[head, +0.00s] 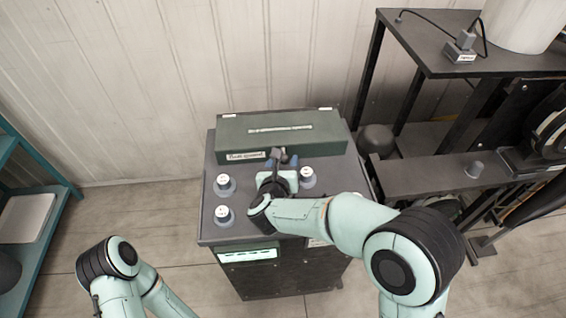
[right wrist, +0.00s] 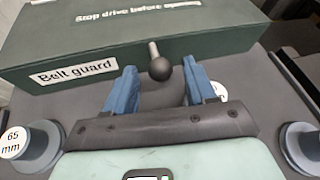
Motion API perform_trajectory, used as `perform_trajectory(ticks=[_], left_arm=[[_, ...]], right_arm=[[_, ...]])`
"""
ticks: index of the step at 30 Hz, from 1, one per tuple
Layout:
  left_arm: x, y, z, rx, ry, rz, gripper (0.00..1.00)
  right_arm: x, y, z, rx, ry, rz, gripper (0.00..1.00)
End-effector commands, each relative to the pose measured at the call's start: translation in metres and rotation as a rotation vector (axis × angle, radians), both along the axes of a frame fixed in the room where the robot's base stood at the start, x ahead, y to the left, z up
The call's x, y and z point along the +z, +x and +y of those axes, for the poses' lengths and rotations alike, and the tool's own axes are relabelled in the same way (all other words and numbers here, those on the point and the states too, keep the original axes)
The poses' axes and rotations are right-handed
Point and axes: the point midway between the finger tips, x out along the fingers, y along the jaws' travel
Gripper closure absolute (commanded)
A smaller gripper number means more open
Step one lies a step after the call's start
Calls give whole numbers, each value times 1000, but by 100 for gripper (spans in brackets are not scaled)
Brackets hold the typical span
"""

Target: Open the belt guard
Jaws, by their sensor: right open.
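The belt guard (head: 312,133) is a long dark green box at the back of the grey cabinet top. It appears closed. In the right wrist view the belt guard (right wrist: 210,42) carries a "Belt guard" label and the words "Stop drive before opening". A black ball knob (right wrist: 160,69) on a short metal stem sticks out from its front. My right gripper (head: 284,157) is in front of the guard. In the right wrist view its blue fingers (right wrist: 162,88) are open, one each side of the knob, with gaps between. My left gripper is out of view; only its arm shows.
Several grey posts with white round labels, one (head: 224,184) at the left, stand on the cabinet top (head: 212,229). A "65 mm" post (right wrist: 38,145) is beside the right gripper. A dark rack (head: 420,178) stands to the right and a teal shelf (head: 42,240) to the left.

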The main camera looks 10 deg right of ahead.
Motion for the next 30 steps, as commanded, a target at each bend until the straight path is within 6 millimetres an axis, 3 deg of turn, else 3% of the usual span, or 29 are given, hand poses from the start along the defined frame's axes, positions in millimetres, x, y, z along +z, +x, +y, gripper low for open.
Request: perform_trajectory(ticks=[5, 10, 20, 26, 30], left_arm=[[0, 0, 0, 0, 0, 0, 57], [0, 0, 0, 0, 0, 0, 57], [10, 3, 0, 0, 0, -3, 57], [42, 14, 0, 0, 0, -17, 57], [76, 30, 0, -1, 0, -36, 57]], right_arm=[[0, 0, 0, 0, 0, 0, 45], [0, 0, 0, 0, 0, 0, 100], [8, 0, 0, -1, 2, 23, 100], [30, 2, 0, -1, 3, 103, 100], [52, 6, 0, -2, 3, 188, 100]])
